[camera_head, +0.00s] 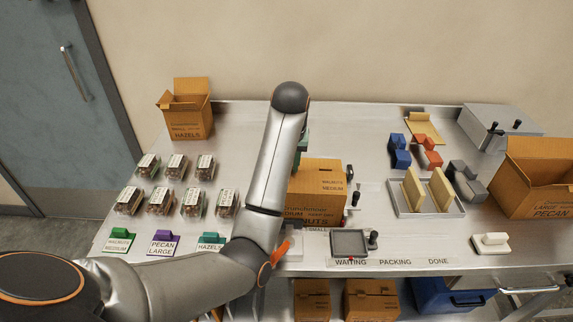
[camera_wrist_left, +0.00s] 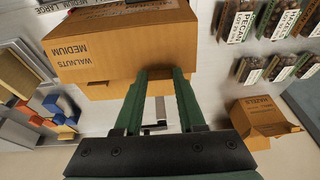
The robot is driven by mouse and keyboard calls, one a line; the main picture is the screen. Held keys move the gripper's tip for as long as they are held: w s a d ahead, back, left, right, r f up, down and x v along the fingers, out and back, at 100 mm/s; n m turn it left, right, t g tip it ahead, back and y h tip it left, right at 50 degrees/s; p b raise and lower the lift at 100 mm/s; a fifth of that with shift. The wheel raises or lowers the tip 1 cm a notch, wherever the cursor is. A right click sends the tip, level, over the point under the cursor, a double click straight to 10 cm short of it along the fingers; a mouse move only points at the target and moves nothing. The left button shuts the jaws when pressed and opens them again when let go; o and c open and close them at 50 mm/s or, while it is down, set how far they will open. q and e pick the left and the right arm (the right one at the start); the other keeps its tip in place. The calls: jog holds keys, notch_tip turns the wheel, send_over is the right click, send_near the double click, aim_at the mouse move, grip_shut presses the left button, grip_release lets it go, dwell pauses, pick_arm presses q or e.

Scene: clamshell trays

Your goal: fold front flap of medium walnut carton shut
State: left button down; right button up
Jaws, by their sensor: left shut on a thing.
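The medium walnut carton (camera_head: 318,178) stands on the table right of my left forearm, which hides its left side. Its top looks closed in the head view. In the left wrist view the carton (camera_wrist_left: 120,45) appears upside down, with its walnuts medium lettering visible and a strip of flap (camera_wrist_left: 105,90) along its near edge. My left gripper (camera_wrist_left: 163,73) has its green fingers at that edge, shut on cardboard of the carton; the exact part held is hard to see. In the head view the left gripper (camera_head: 301,145) is mostly hidden behind the arm. My right gripper is out of view.
An open hazel carton (camera_head: 185,112) stands at the back left and an open pecan carton (camera_head: 540,180) at the right. Several nut clamshells (camera_head: 160,202) lie left of my arm. A tray (camera_head: 425,212), blue and orange blocks and a small dark scale-like plate (camera_head: 349,243) are to the right.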

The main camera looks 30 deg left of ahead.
pick_arm(q)
jog(key=shift+w+a+f+g+h, duration=0.25)
jog(key=shift+w+f+g+h, duration=0.3)
jog(key=shift+g, duration=0.45)
jog(key=shift+s, duration=0.1)
jog(key=shift+c, duration=2.4)
grip_release()
jog(key=shift+r, duration=0.1)
notch_tip(320, 180, up, 12)
jog(key=d, duration=0.1)
jog(key=shift+s, duration=0.35)
